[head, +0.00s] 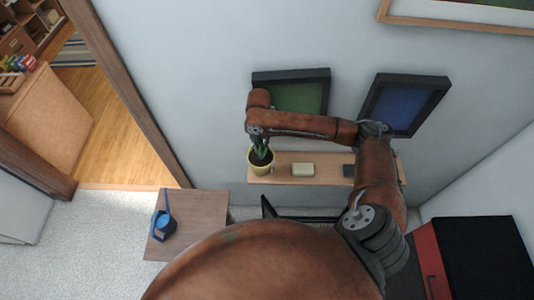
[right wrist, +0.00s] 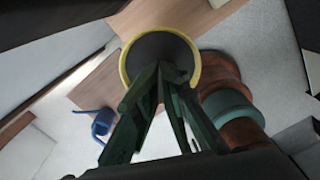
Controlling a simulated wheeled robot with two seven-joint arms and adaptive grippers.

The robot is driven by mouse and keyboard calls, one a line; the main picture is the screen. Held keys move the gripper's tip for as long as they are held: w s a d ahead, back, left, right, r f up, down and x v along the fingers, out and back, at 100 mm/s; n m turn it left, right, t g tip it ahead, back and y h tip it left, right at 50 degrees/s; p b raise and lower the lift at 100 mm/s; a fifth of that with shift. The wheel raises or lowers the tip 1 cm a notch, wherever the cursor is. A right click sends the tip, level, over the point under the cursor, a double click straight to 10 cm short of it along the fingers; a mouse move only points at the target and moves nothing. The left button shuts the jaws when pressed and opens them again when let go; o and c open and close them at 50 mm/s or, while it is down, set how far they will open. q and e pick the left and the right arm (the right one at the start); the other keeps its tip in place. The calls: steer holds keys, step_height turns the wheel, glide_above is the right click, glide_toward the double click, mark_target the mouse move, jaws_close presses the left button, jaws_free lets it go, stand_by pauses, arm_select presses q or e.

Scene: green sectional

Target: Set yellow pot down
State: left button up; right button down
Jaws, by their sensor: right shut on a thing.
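The yellow pot (head: 261,168) holds a green plant (head: 262,154) and shows at the left end of the wall shelf (head: 325,180) in the head view. My right gripper (head: 258,140) is above the pot and shut on it; the fingers are mostly hidden by my arm and the leaves. In the right wrist view the pot's yellow rim (right wrist: 124,72) rings dark soil, and dark green leaves (right wrist: 140,115) point toward the camera. The pot looks upright. I cannot tell whether its base touches the shelf. My left gripper is out of view.
A pale block (head: 303,169) and a dark item (head: 349,170) sit along the shelf. Green (head: 300,95) and blue (head: 400,104) framed pictures hang above. A low wooden table (head: 205,212) with a blue watering can (head: 163,224) stands at lower left. A black-and-red unit (head: 482,255) is at right.

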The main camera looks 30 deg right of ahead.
mark_target(267, 154)
steer(key=shift+s+d+f, duration=0.1)
steer(key=shift+d+f, duration=1.05)
steer(key=shift+f, duration=0.15)
step_height(267, 154, down, 3)
steer(key=shift+d+f+p, duration=0.15)
steer(key=shift+p, duration=0.45)
steer(key=c, duration=2.3)
jaws_free()
steer(key=shift+f, duration=0.2)
steer(key=o, duration=0.4)
steer(key=shift+s, duration=0.1)
step_height(267, 154, up, 12)
steer(key=shift+r+b, duration=0.2)
steer(key=shift+b, duration=0.5)
